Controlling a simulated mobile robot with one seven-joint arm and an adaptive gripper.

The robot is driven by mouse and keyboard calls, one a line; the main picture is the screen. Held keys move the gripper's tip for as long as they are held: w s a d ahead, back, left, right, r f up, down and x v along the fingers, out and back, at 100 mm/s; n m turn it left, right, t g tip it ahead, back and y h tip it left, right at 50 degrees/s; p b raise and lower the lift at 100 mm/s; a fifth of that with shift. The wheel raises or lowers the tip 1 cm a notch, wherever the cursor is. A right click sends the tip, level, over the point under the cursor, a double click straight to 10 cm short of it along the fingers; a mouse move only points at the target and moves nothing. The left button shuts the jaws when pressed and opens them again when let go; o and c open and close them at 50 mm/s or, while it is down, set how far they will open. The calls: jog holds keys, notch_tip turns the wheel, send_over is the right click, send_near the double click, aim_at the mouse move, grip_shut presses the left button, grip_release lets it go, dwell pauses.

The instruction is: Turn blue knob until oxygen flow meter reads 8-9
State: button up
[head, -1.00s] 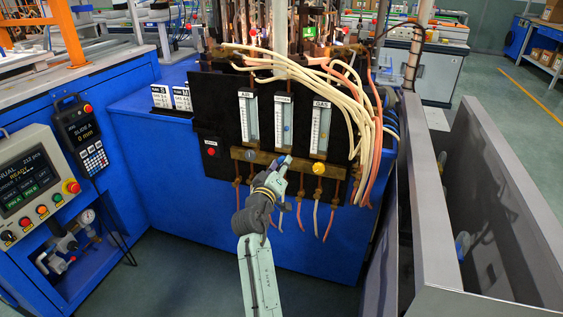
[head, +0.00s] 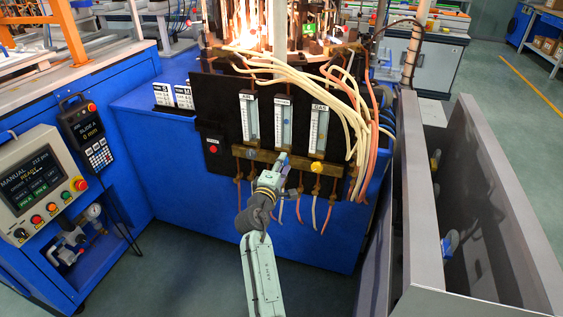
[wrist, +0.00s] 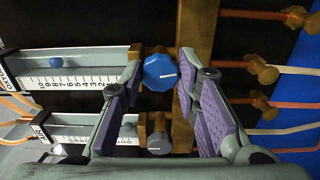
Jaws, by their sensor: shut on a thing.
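The blue knob (wrist: 160,72) sits below the oxygen flow meter, between my fingers in the wrist view. My gripper (wrist: 160,60) is shut on it, one finger on each side; a pale mark shows on its face. In the head view my gripper (head: 281,165) reaches the panel's middle knob and largely hides it. The oxygen flow meter (head: 284,137) is the middle tube; it also shows in the wrist view (wrist: 95,58).
The air meter (head: 249,118) with its grey knob (wrist: 159,143) is on the left, the gas meter (head: 318,130) with its yellow knob (head: 317,167) on the right. Hoses (head: 345,100) arch over the right side. Grey metal panels (head: 430,240) stand at right.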

dwell(0.4)
jog(key=o, duration=1.1)
jog(key=shift+o, duration=0.2)
jog(key=v, duration=1.2)
